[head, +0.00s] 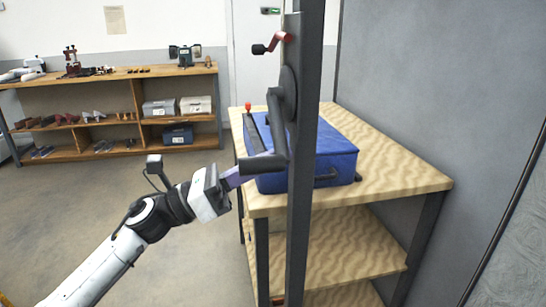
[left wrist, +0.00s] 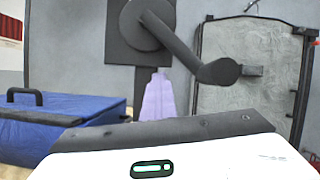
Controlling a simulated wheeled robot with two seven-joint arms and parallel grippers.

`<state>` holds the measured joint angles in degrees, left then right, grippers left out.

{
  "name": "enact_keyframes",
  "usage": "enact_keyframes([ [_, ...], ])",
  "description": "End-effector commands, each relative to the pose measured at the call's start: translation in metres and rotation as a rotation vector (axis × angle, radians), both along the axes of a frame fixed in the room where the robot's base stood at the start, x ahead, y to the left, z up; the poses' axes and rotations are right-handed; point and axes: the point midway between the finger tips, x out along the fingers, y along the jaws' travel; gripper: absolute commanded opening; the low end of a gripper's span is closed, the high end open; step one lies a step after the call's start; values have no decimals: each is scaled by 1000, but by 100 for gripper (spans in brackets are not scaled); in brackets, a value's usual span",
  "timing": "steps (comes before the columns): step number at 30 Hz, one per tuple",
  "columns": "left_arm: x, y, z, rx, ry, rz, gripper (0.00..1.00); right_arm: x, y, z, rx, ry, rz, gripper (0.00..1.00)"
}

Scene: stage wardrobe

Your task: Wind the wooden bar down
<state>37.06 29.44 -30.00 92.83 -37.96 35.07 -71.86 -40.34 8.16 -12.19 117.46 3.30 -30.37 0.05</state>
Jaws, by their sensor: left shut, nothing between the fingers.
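A dark crank (head: 275,118) is mounted on a dark upright post (head: 303,185). Its arm hangs down from a round hub, and a thick dark grip (head: 262,164) sticks out at its lower end. In the left wrist view the crank arm (left wrist: 185,48) slants down right to the grip's round end (left wrist: 219,72). My left gripper (head: 234,178) is shut and empty, its purple fingers beside the grip; I cannot tell whether they touch. The fingers (left wrist: 158,97) show left of the grip in the left wrist view. No wooden bar is recognisable. My right gripper is not in view.
A blue case (head: 335,160) lies on a wooden table (head: 400,180) behind the post. A smaller crank with a red arm (head: 279,40) sits higher on the post. A wooden shelf unit (head: 100,75) stands at the back left. The floor at left is open.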

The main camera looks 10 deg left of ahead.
Motion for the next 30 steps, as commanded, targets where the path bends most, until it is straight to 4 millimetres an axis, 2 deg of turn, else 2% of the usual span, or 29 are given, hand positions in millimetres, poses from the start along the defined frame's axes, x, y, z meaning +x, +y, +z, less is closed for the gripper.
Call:
enact_keyframes([
  [16,0,0,0,0,0,0,0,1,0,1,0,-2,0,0],
  [17,0,0,0,0,0,0,2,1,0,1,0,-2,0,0],
  [21,0,0,0,0,0,0,25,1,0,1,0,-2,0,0],
  [24,0,0,0,0,0,0,39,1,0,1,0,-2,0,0],
  [30,0,0,0,0,0,0,39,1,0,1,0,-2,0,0],
])
